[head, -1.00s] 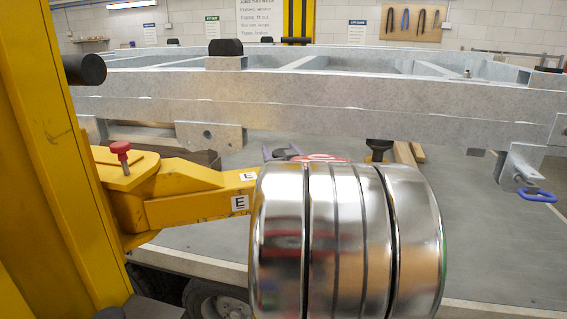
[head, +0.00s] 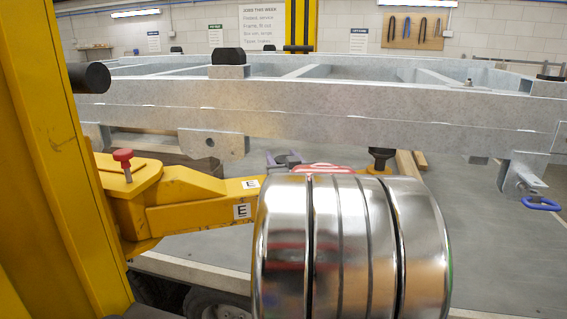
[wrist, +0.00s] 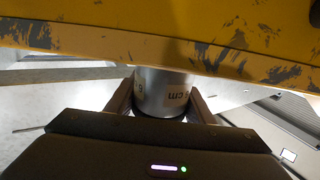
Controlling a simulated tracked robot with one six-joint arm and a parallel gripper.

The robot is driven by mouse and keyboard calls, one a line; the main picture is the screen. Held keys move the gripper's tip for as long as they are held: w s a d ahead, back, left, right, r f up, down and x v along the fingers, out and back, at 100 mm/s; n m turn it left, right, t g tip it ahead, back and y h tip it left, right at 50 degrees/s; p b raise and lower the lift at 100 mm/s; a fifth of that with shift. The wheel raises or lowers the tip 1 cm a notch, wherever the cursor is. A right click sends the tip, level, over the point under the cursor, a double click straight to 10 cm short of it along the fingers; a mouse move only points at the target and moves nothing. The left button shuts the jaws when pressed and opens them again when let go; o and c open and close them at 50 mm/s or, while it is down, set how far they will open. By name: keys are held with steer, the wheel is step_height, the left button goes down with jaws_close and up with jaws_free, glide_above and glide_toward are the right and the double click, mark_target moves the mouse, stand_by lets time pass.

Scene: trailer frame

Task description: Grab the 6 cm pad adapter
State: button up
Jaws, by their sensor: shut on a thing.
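The 6 cm pad adapter (wrist: 162,92) is a grey metal cylinder with dark lettering that reads upside down in the wrist view. My gripper (wrist: 160,106) has a brown finger on each side of it and is shut on it. I cannot tell whether the adapter touches the beam. In the head view my shiny arm fills the lower middle, and neither my gripper nor the adapter can be made out.
A yellow lift post (head: 55,150) stands at the left with a yellow arm (head: 190,205) marked E and a red knob (head: 122,156). A galvanised trailer frame (head: 340,115) spans the view. A dark pad (head: 381,158) stands under it.

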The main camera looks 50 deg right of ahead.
step_height(320, 180, up, 10)
steer(key=shift+f, duration=0.15)
stand_by(0.3)
stand_by(0.5)
